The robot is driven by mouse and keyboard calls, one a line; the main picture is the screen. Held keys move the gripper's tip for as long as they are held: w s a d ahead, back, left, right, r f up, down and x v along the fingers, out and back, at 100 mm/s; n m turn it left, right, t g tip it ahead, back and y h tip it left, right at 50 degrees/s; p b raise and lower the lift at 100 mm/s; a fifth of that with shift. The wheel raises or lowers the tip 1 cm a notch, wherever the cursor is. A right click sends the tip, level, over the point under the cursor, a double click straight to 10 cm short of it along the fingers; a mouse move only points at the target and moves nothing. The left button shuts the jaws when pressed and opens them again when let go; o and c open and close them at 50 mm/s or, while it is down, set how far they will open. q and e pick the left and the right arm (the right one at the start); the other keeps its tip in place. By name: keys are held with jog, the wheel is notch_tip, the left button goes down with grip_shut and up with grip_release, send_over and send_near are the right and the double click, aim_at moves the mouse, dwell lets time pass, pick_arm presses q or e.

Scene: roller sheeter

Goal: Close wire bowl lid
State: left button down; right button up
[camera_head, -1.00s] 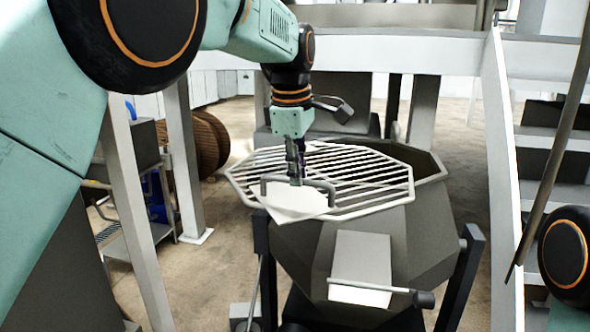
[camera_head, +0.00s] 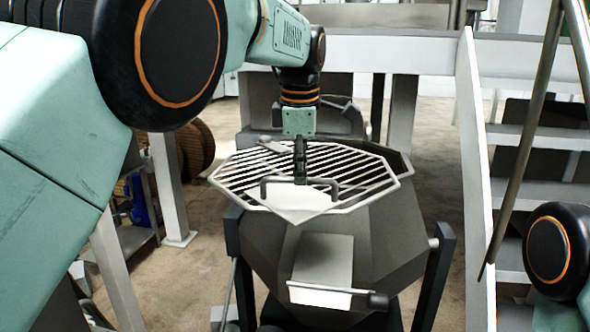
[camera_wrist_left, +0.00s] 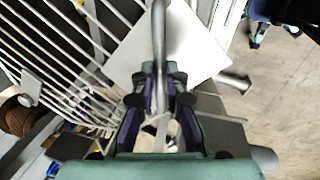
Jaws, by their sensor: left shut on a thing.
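The wire lid (camera_head: 362,172), a pale barred grate with a white plate, lies over the top of the grey faceted bowl (camera_head: 378,228). It sits off toward the left, and a dark gap shows at the bowl's right rear rim. My left gripper (camera_head: 300,182) reaches down from above and is shut on the lid's handle (camera_head: 268,182). In the left wrist view the handle bar (camera_wrist_left: 158,40) runs between the fingers of my left gripper (camera_wrist_left: 160,78), with the bars of the lid (camera_wrist_left: 60,50) at left. My right gripper is out of view.
A white railing (camera_head: 472,150) and stairs (camera_head: 540,140) stand to the right. A white beam (camera_head: 400,50) crosses behind the bowl. Dark posts (camera_head: 432,275) flank the bowl. A brown spool (camera_head: 195,145) is at left.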

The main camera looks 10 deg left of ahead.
pick_arm(q)
jog(key=shift+w+d+f+n, duration=0.15)
jog(key=shift+w+d+f, duration=0.05)
jog(key=shift+d, duration=0.3)
jog(key=shift+w+d+f+n, duration=0.15)
jog(key=shift+d, duration=0.3)
jog(key=c, duration=1.8)
grip_release()
jog(key=o, duration=0.4)
jog(key=shift+w+r, duration=0.1)
jog(key=shift+w, duration=0.05)
jog(key=shift+r, duration=0.1)
jog(key=shift+v, duration=3.8)
